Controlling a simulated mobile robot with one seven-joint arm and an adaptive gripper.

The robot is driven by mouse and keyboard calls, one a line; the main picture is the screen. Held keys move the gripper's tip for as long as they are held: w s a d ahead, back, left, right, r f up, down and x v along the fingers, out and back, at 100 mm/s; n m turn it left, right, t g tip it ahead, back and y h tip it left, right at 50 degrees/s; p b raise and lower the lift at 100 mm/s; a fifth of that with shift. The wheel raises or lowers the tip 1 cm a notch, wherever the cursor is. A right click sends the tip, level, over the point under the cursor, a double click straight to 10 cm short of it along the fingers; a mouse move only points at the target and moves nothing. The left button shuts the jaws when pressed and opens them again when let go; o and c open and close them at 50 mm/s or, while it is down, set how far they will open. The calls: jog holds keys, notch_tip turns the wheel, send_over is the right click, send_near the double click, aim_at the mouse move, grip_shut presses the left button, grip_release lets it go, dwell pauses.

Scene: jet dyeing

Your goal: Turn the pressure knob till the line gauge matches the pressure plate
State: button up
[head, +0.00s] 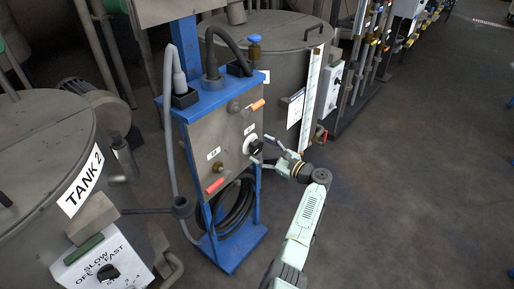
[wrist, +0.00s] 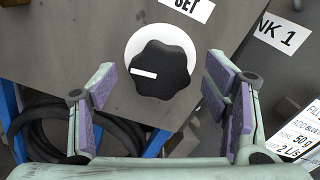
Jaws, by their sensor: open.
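A black lobed knob (wrist: 160,72) on a round white disc (wrist: 133,45) sits on the grey panel under a label reading SET (wrist: 187,8). Its white pointer line points left in the wrist view. In the head view the knob (head: 256,148) is small, on the right side of the panel (head: 205,135). My gripper (head: 268,150) is open in front of it. In the wrist view the fingers stand left and right of the knob, with gaps on both sides. I cannot make out a line gauge or a pressure plate in either view.
The blue stand (head: 232,255) carries valves with an orange handle (head: 257,104) and a red handle (head: 215,185) near the knob. Black hose (head: 232,212) hangs below. Tank 2 (head: 45,135) stands left, another tank (head: 275,60) behind. The floor at right is clear.

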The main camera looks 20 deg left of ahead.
jog(key=v, duration=0.9)
jog(key=shift+a+r, duration=0.1)
